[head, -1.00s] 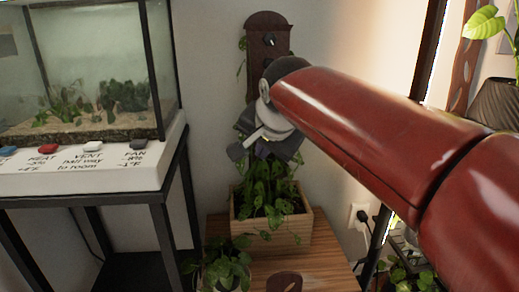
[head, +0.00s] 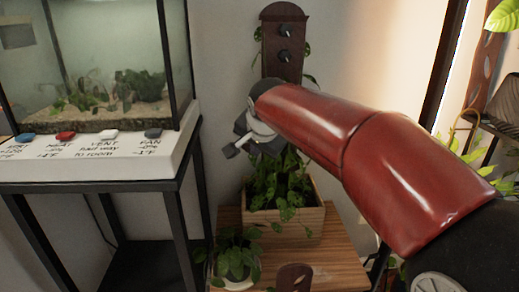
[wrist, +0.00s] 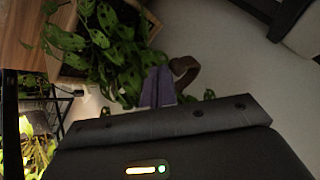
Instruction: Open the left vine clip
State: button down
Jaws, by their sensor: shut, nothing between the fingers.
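I cannot make out a vine clip for certain in either view. A dark wooden wall plaque (head: 270,62) with two dark knobs (head: 285,30) stands above my arm in the head view, with vine leaves at its sides. My gripper (wrist: 157,86) is shut and empty; its fingers show in the wrist view, pointing toward leaves and a pale wall. In the head view the gripper is below the plaque, in front of the plant, its fingertips not clear. A brown curved band (wrist: 185,68) shows just right of the fingers in the wrist view; I cannot tell what it is or whether they touch.
A leafy plant in a wooden planter box (head: 296,222) stands on a wooden table (head: 335,262) below my gripper. A small potted plant (head: 235,262) is at the table's left. A glass tank (head: 105,60) on a black stand (head: 160,187) is at the left, with labelled switches along its base.

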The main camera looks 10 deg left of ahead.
jog(key=shift+a, duration=0.4)
jog(key=w+a+p, duration=0.3)
jog(key=a, duration=0.3)
jog(key=shift+w+a, duration=0.15)
jog(key=shift+a, duration=0.2)
dwell(0.7)
dwell(0.6)
